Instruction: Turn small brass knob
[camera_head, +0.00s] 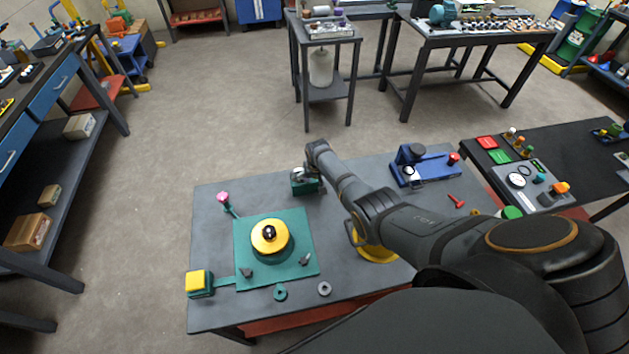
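My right arm reaches in from the right across the grey table (215,235). Its wrist bends down at the back of the table. My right gripper (303,174) is low over a small teal block (305,187), beside a small round metallic part. The fingers are too small and covered to tell whether they are open or shut. I cannot make out a brass knob for sure; the gripper and wrist cover part of that spot. A yellow disc with a dark centre knob (269,234) stands on a teal plate (245,275). My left gripper is not in view.
A yellow-topped button box (198,282), a pink-headed lever (224,198) and loose rings (324,289) lie near the plate. A blue fixture (428,166) stands at the back right. A black table (575,150) with a gauge panel (530,183) adjoins on the right.

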